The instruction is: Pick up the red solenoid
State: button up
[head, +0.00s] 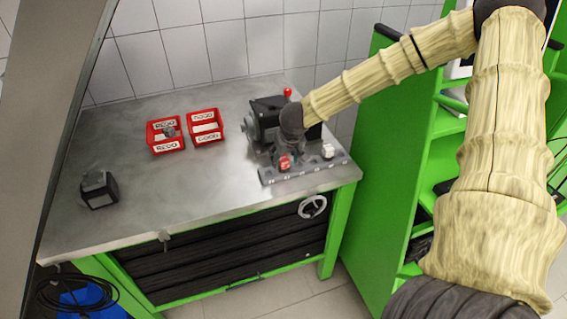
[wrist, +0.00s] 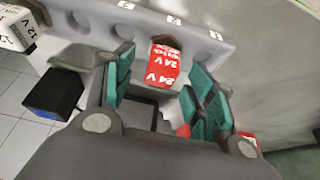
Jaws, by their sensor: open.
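The red solenoid (head: 285,163) stands at the grey rack (head: 305,174) near the right front corner of the bench. In the wrist view the red solenoid (wrist: 164,68) shows white "24 V" lettering, with the rack (wrist: 190,33) behind it. My gripper (head: 286,153) is over it in the head view. In the wrist view my gripper (wrist: 162,75) is open, with teal pads on both sides of the solenoid and visible gaps between. The solenoid's lower part is partly hidden.
A white solenoid (head: 328,151) stands on the rack to the right; its "12 V" label shows in the wrist view (wrist: 17,28). Dark pump equipment (head: 268,112) is close behind my gripper. Two red bins (head: 165,147) (head: 206,138) and a dark block (head: 98,190) are farther left.

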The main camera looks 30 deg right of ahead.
jog(key=shift+x, duration=1.15)
jog(key=c, duration=0.9)
